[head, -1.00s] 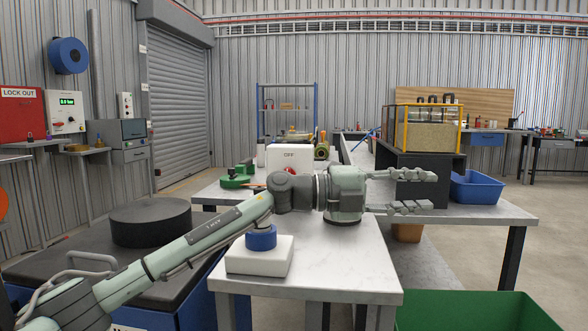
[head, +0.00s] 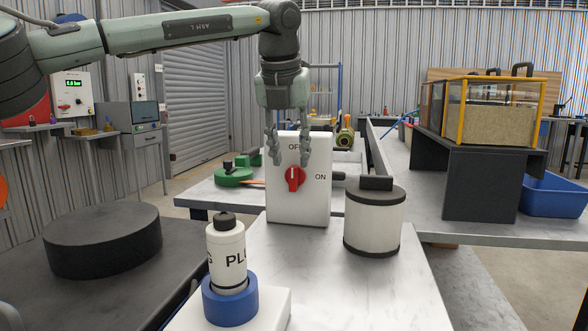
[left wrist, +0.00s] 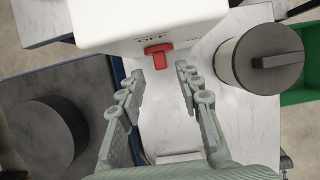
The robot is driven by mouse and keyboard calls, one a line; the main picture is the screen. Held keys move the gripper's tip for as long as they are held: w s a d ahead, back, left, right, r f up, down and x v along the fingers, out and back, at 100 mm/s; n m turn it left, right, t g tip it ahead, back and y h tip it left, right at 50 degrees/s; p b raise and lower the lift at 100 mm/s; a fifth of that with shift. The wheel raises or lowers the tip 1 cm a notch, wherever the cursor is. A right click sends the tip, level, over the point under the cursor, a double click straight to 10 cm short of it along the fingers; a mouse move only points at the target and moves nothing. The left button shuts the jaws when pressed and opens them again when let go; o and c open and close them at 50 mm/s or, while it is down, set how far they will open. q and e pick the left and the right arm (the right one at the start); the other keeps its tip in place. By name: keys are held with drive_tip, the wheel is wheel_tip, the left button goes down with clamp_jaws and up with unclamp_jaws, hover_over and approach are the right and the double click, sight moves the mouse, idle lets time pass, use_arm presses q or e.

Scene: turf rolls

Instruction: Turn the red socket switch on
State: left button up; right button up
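The red switch knob (head: 293,180) is on the front of an upright white box (head: 314,205), with OFF above it and ON to its right. Its handle stands about vertical, in line with OFF. My left gripper (head: 290,157) points down in front of the box, fingers spread and empty. The fingertips are just above the knob in the head view and hide part of OFF. In the left wrist view the red knob (left wrist: 157,56) lies just beyond the gap between the open fingertips (left wrist: 160,74); I see no contact. My right gripper is not in view.
A white plug (head: 226,256) stands in a blue socket ring (head: 230,304) on a white base, in front of the box. A white canister with a dark lid (head: 374,222) stands close right of it. A black disc (head: 103,242) lies at left. Bare tabletop lies between plug and canister.

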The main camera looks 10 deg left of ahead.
sight(292, 167)
use_arm(q)
drive_tip(key=shift+x, duration=2.3)
drive_tip(key=shift+d, duration=0.1)
drive_tip(key=shift+c, duration=0.4)
clamp_jaws()
